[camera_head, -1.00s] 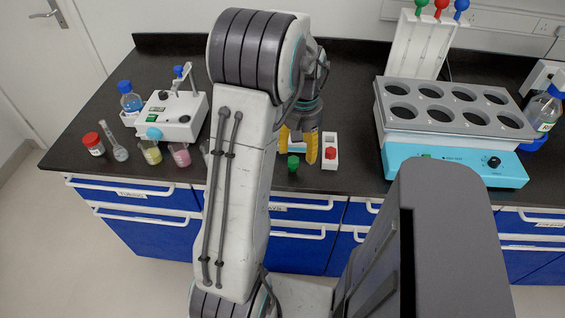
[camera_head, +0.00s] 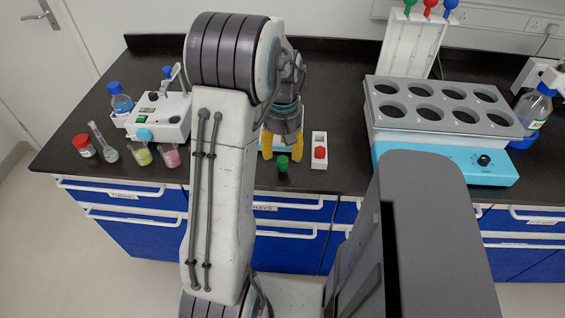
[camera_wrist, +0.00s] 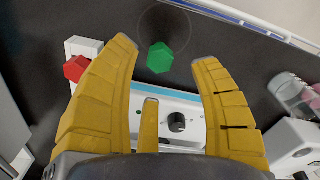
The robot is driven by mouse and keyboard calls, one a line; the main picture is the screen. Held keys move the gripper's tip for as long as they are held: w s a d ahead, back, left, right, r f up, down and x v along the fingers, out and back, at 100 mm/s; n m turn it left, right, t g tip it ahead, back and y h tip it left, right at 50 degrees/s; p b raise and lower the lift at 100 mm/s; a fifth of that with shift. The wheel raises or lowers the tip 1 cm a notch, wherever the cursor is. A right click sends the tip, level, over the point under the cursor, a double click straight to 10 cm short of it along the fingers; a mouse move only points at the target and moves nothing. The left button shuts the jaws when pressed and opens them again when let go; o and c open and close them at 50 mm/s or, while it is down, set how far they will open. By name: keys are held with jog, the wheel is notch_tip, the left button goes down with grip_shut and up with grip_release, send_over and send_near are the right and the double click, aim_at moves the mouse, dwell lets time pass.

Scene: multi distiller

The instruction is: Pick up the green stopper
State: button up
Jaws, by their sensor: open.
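The green stopper (camera_head: 283,163) stands on the dark bench near its front edge. In the wrist view the green stopper (camera_wrist: 160,57) shows ahead of and between the fingertips, a little beyond them. My gripper (camera_head: 282,152) has yellow fingers and hangs just behind the stopper in the head view. In the wrist view my gripper (camera_wrist: 167,50) is open, with nothing between its fingers.
A red stopper (camera_head: 320,153) sits in a white holder (camera_head: 318,137) just right of my gripper. A white device with a black knob (camera_wrist: 176,122) lies beneath the fingers. Small flasks (camera_head: 168,156) stand left. A teal-based heating block (camera_head: 440,165) stands right.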

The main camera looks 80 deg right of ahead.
aim_at(283, 159)
jog(key=shift+f, duration=2.8)
jog(key=shift+c, duration=0.2)
jog(key=c, duration=0.8)
jog(key=shift+c, duration=0.3)
jog(key=shift+r, duration=0.15)
